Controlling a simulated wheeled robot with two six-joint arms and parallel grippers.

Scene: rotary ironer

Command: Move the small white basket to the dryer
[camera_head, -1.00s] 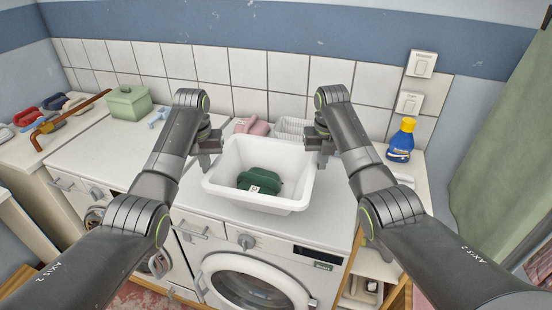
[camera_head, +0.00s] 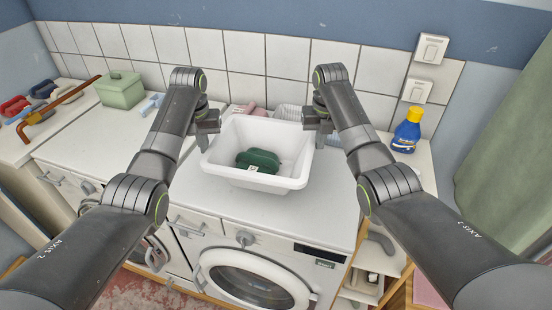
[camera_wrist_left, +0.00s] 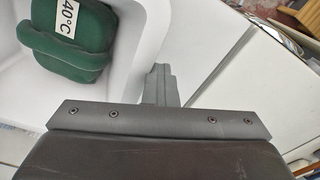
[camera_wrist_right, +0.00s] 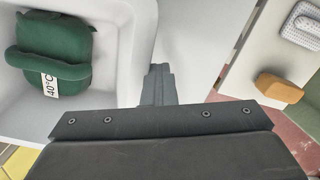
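The small white basket (camera_head: 236,174) is in front of me over the right front-loading machine (camera_head: 300,214). It holds a folded dark green cloth (camera_head: 258,161) with a 40°C tag. My left gripper (camera_head: 207,121) is shut on the basket's left rim, and my right gripper (camera_head: 318,120) is shut on its right rim. Each wrist view shows a finger against the outside of the basket wall; the other fingers are hidden. A second front-loading machine (camera_head: 95,147) stands to the left. No label shows which machine is the dryer.
Pink cloth (camera_head: 247,109) and a pale ribbed container (camera_head: 290,112) lie behind the basket by the tiled wall. A blue bottle (camera_head: 406,136) stands at the right. A green lidded box (camera_head: 120,91) is at the left. The left machine's top is mostly clear.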

